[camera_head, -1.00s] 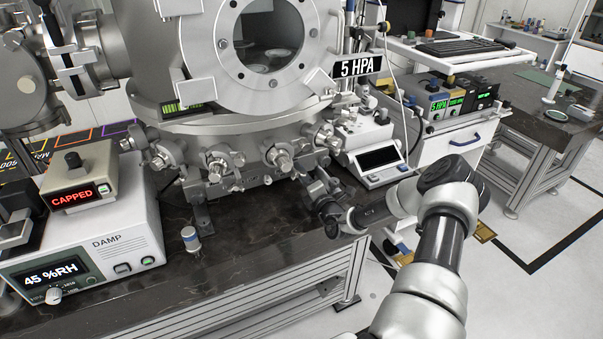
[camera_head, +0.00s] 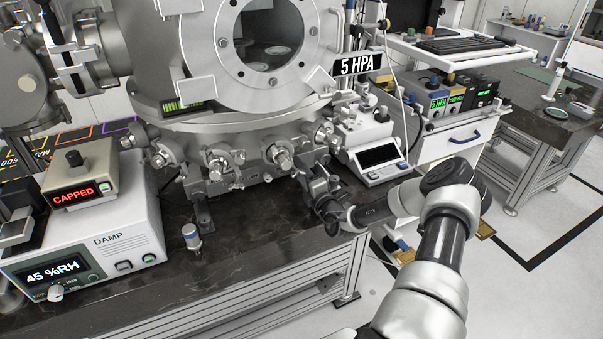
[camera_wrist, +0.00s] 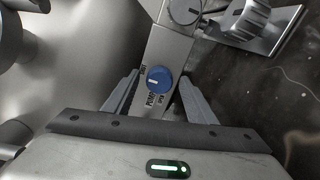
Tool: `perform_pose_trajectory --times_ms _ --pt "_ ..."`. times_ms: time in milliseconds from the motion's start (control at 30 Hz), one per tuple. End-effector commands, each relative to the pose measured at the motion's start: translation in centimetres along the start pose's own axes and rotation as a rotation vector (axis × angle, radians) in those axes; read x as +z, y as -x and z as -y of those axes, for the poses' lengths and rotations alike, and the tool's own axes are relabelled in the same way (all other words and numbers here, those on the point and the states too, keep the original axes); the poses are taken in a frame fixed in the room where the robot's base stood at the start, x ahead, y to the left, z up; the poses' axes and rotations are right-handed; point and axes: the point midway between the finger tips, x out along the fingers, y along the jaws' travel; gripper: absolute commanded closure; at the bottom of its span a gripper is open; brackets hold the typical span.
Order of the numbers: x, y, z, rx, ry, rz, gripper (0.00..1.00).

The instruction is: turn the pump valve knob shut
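The pump valve knob (camera_wrist: 159,79) is a round blue dial on a grey metal block, with PUMP lettering beside it and small markings around it. Its short white line lies toward the left in the wrist view. My gripper (camera_wrist: 159,84) is open, with one finger left and one finger right of the knob. Gaps show on both sides, so the fingers do not appear to touch it. In the head view my gripper (camera_head: 316,181) is at the front right of the chamber base and hides the knob.
The steel vacuum chamber (camera_head: 190,65) with several valve fittings stands behind my gripper. A balance display (camera_head: 378,158) is close on the right. A small capped cylinder (camera_head: 191,237) stands on the dark bench, left of my arm. A grey dial (camera_wrist: 185,10) sits beyond the blue knob.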

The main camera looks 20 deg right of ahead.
Motion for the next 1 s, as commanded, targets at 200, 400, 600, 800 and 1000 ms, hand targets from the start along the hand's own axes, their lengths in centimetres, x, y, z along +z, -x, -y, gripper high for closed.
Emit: perform_pose_trajectory --times_ms 200,400,600,800,1000 --pt "0.0 0.0 -0.1 0.001 0.002 0.0 0.49" --pt "0.1 1.1 -0.1 0.0 0.002 0.001 0.49" --pt "0.2 5.1 -0.1 -0.001 0.001 0.002 0.49" --pt "0.1 10.1 -0.1 -0.002 0.0 0.002 0.49" --pt "0.1 14.4 -0.1 -0.001 -0.001 0.002 0.49"
